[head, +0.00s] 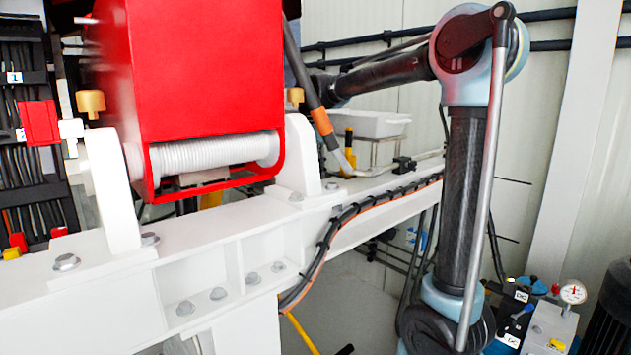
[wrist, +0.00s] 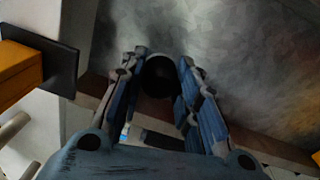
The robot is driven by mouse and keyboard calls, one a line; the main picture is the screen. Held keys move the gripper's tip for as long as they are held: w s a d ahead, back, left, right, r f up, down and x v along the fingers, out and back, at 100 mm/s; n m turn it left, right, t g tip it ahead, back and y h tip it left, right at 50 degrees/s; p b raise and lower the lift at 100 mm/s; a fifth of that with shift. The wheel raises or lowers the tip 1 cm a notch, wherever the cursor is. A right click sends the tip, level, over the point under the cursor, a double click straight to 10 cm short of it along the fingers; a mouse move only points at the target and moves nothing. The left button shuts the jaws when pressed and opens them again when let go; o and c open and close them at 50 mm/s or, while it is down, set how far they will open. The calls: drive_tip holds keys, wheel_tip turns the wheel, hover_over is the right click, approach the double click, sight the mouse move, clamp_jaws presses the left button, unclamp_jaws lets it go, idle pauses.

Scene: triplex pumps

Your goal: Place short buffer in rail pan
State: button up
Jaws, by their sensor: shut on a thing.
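My gripper (wrist: 160,88) shows in the wrist view, its two blue-grey fingers closed around a dark piece with a round end. I take this piece to be the short buffer (wrist: 160,76); its far part is hidden. A white shallow pan (head: 378,124), which looks like the rail pan, stands on a thin frame above the white rail (head: 375,183). I cannot see inside it.
A large red housing (head: 205,65) with a white roller stands on the beam at left. A yellow and black part (head: 348,150) and an orange-banded bar (head: 322,122) are left of the pan. Cables run along the rail. An orange block (wrist: 18,72) is at left in the wrist view.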

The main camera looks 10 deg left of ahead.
wheel_tip(320, 180, down, 3)
drive_tip(key=shift+r, duration=0.2)
drive_tip(key=o, duration=1.1)
drive_tip(key=r, duration=1.2)
drive_tip(key=shift+w+a, duration=0.15)
drive_tip(key=shift+a, duration=0.15)
